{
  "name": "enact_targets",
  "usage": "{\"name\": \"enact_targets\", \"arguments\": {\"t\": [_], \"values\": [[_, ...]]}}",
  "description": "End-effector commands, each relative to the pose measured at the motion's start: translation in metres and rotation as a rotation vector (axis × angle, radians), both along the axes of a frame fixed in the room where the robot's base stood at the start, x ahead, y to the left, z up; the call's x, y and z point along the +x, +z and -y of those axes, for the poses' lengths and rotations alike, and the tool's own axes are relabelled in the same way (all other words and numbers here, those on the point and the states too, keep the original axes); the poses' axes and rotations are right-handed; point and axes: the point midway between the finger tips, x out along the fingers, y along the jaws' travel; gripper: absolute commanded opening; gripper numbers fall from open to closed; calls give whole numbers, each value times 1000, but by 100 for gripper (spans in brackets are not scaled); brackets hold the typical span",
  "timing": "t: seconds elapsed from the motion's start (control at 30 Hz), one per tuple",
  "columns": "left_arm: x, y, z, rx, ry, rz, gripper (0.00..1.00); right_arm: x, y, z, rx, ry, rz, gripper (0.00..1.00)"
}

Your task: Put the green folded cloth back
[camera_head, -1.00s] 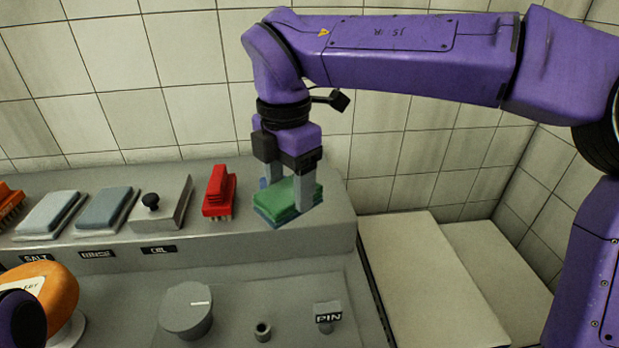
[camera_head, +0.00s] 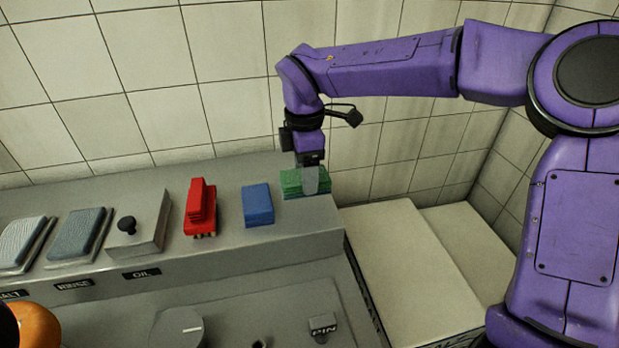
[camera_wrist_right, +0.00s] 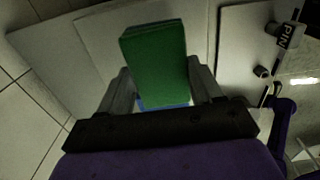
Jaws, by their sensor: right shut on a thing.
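The green folded cloth (camera_head: 292,183) is between the fingers of my right gripper (camera_head: 312,180), at the right back end of the grey ledge (camera_head: 225,240). I cannot tell whether its underside touches the ledge. In the right wrist view the cloth (camera_wrist_right: 155,60) stands between the two fingers (camera_wrist_right: 160,92), which are shut on it. A flat blue block or cloth (camera_head: 257,205) lies on the ledge to the left of the green cloth, apart from it in the head view. My left gripper is not in view.
Left along the ledge are a red brush (camera_head: 200,208), a grey box with a black knob (camera_head: 140,225) and grey-blue pads (camera_head: 80,235). Pale boards (camera_head: 410,260) lie right of the ledge. A tiled wall (camera_head: 200,80) stands behind. An orange round thing (camera_head: 38,325) is lower left.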

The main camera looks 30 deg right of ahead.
Motion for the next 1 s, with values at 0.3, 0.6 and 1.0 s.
{"name": "enact_targets", "arguments": {"t": [0.3,0.6,1.0], "values": [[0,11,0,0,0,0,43,9,-40,14,-1,2,-4,36],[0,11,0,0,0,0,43,9,-51,14,0,1,1,36],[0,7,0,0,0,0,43,9,-54,14,0,1,0,90]]}}
